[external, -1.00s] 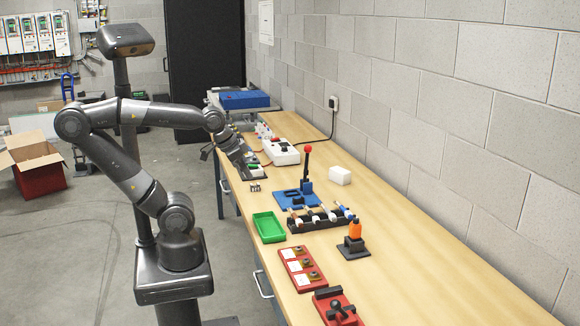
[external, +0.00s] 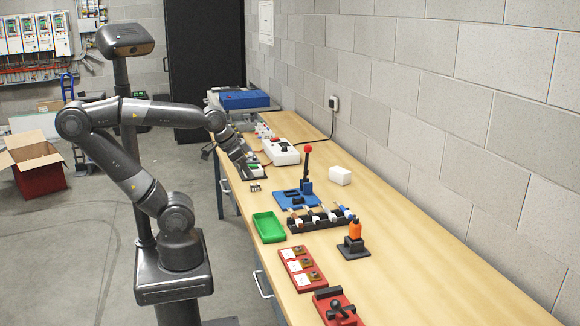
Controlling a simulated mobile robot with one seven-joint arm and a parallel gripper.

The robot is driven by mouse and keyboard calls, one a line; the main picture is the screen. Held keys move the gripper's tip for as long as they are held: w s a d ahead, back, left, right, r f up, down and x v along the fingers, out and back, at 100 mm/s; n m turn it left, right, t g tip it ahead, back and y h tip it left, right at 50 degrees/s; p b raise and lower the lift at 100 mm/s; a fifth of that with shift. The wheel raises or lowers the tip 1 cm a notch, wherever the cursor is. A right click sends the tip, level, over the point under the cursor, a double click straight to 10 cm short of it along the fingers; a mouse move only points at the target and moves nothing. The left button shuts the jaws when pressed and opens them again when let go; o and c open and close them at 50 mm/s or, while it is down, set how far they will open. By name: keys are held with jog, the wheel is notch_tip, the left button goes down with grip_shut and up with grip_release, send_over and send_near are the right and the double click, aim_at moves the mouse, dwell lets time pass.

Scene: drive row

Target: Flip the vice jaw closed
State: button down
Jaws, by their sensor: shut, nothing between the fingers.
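A red block with a black handle-like part (external: 336,308) sits at the near end of the bench, far from my gripper. It may be the vice, but I cannot tell for sure, nor how its jaw stands.
On the bench are a white box with a dark knob (external: 281,152), a blue base with a red-knobbed lever (external: 290,200), a black rack (external: 318,220), a green tray (external: 268,228), an orange-topped stand (external: 354,240) and a red panel (external: 302,268).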

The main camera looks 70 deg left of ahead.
jog(key=w+d+m+g+h, duration=0.1)
jog(key=w+d+m, duration=0.5)
jog(key=d, duration=0.5)
jog(key=w+d+m+g+h, duration=0.1)
jog(key=w+d+m, duration=0.2)
jog(key=w+d, duration=0.65)
jog(key=d+f+m+g+h, duration=0.1)
jog(key=d+f+m, duration=0.3)
jog(key=d, duration=1.1)
jog(key=s+d+f+m+g, duration=0.1)
jog(key=d+f+m, duration=0.3)
jog(key=d, duration=1.2)
notch_tip(320, 180, down, 3)
jog(key=shift+s+d+m+g+h, duration=0.15)
jog(key=shift+m+g+h, duration=0.25)
jog(key=shift+g, duration=0.4)
jog(key=shift+f, duration=0.1)
